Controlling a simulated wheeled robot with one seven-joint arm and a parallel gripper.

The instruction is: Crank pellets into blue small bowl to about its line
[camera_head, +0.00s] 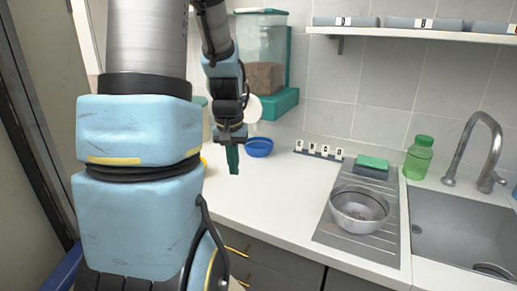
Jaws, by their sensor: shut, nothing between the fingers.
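A clear pellet dispenser (262,45) with a teal lid and back stands against the tiled wall. Brown pellets (264,77) fill its lower part. A round white part (252,108) shows at its lower front, partly behind my arm; I cannot tell whether it is the crank. The small blue bowl (259,147) sits upright on the counter below the dispenser. Its fill line and contents are too small to make out. My gripper (233,160) points down just left of the bowl and nearer to me, with its fingers shut and empty.
A steel bowl (360,209) stands on the drainboard (332,238) beside the sink (455,235). A green sponge (372,163) and green bottle (419,157) are behind it. Small labelled cards (318,150) stand by the wall. The counter's middle (270,190) is clear.

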